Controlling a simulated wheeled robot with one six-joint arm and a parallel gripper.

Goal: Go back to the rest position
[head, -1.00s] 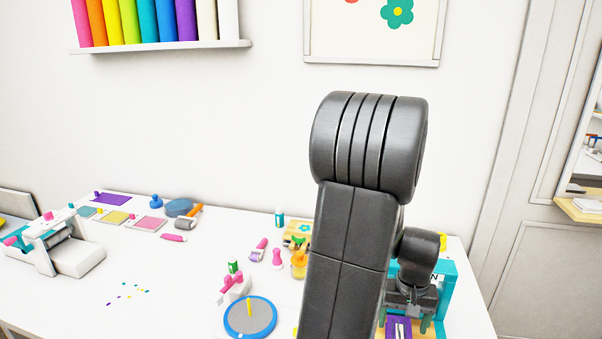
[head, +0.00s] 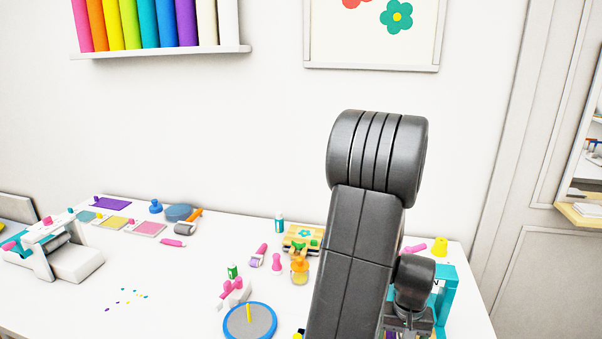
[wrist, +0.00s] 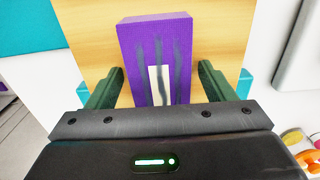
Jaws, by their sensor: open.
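My gripper (wrist: 160,88) shows in the wrist view with its two dark green fingers spread apart. A purple block (wrist: 158,40) with dark streaks and a pale strip on its face stands between and beyond the fingers, with a gap visible on each side. Behind it is a light wooden surface (wrist: 90,30) with teal parts at its sides. In the head view my arm rises at the right of the table and bends down to my gripper (head: 408,334) in front of a teal frame (head: 447,295). My arm hides part of that frame and the fingertips are mostly hidden.
The white table (head: 150,270) holds a blue-rimmed grey disc (head: 262,322), a white press-like machine (head: 65,255), coloured pads (head: 112,203) and small tools. A yellow cone-like piece (head: 440,246) stands behind the teal frame. The wall is behind, with open air above the table.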

